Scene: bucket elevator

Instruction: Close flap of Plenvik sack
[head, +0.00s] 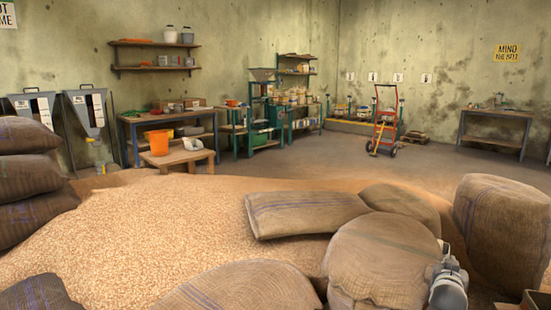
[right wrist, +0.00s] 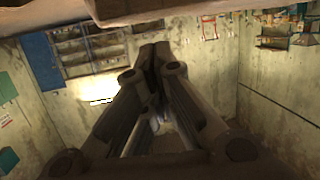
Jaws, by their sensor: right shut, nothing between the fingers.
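Several brown burlap sacks are in the head view, and I cannot read a name on any, so I cannot tell which is the Plenvik sack. A bulging sack with a faint green stripe (head: 382,262) stands at front right, its top cloth folded over. My right gripper (head: 446,262) is at this sack's right side; I cannot tell if it touches. In the right wrist view its fingers (right wrist: 152,58) are shut together with nothing between them. A brown surface (right wrist: 125,8) crosses the top edge there, perhaps sack cloth. My left gripper is not in view.
A sack with a blue stripe (head: 305,212) lies on the large grain heap (head: 150,225). A tall sack (head: 503,225) stands at right, and stacked sacks (head: 28,180) at left. A red hand truck (head: 384,120) and workbenches stand farther back. Open floor lies between.

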